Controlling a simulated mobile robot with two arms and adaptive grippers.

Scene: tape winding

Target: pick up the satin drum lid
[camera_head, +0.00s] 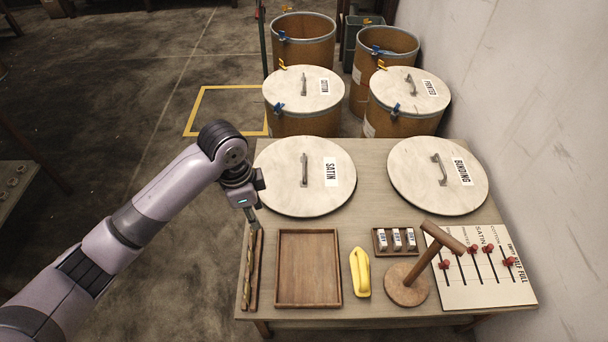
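The satin drum lid (283,187) is a round pale disc lying flat on the table. It has a grey bar handle (304,170) in its middle and a white label reading SATIN to the right of the handle. My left gripper (254,222) points down just off the lid's left side, above the table's left edge. It appears apart from the handle. Its fingers are seen edge-on and small, so I cannot tell whether they are open or shut. My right gripper is out of view.
The binding lid (420,190) lies to the right. In front are a wooden tray (308,304), a yellow object (360,272), a wooden stand (405,287) and a slider board (480,285). Several drums (304,45), two of them lidded, stand behind. A wall (540,120) bounds the right.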

